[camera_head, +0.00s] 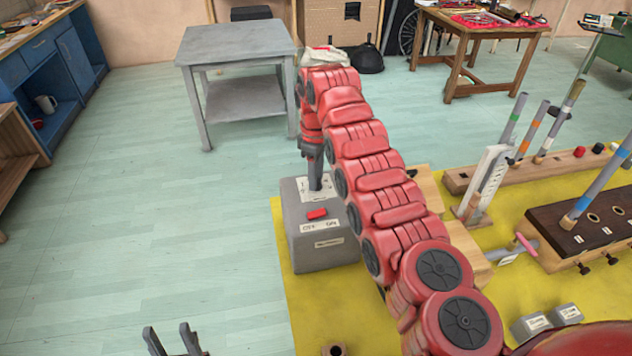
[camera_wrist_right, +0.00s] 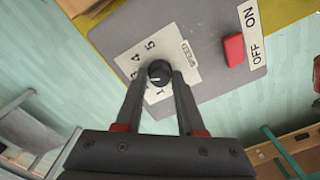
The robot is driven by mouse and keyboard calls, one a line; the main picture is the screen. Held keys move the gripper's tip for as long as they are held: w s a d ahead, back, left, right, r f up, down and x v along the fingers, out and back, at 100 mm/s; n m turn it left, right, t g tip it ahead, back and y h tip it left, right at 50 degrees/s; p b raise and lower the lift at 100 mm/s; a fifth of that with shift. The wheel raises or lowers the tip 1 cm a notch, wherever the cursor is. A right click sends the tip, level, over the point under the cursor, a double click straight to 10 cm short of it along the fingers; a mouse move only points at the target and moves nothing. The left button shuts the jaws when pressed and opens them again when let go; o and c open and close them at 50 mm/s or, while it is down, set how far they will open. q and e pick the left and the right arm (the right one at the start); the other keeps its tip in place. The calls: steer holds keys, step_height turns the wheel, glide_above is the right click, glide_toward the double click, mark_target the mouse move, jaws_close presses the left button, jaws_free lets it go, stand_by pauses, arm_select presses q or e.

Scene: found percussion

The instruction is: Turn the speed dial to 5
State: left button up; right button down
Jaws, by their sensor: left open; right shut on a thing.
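The grey box (camera_head: 318,250) stands on the edge of the yellow mat, with a white number plate on top. In the right wrist view the black speed dial (camera_wrist_right: 159,73) sits on that plate (camera_wrist_right: 186,58), with 1, 3, 4 and 5 readable and the 2 not clear. A small pale mark shows on the dial; which number it points at is hard to tell. My right gripper (camera_wrist_right: 160,82) is shut on the dial, one finger on each side; in the head view it hides the dial. My left gripper (camera_head: 170,332) is open and empty at the bottom edge.
A red switch (camera_head: 317,214) with an OFF/ON label is on the same box, near the dial. Wooden blocks and tubes stand right of my arm on the yellow mat (camera_head: 330,310). A grey table (camera_head: 238,45) is behind. The floor to the left is clear.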

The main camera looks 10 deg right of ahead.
steer(key=m+b, duration=0.1)
steer(key=m, duration=0.2)
steer(key=shift+f+m+b, duration=0.1)
steer(key=shift+m+b, duration=0.2)
steer(key=shift+b, duration=0.05)
steer(key=m+b, duration=0.1)
steer(key=m, duration=0.2)
steer(key=shift+m, duration=0.3)
steer(key=m, duration=0.3)
steer(key=shift+m, duration=2.2)
steer(key=c, duration=0.5)
jaws_free()
steer(key=shift+r, duration=0.2)
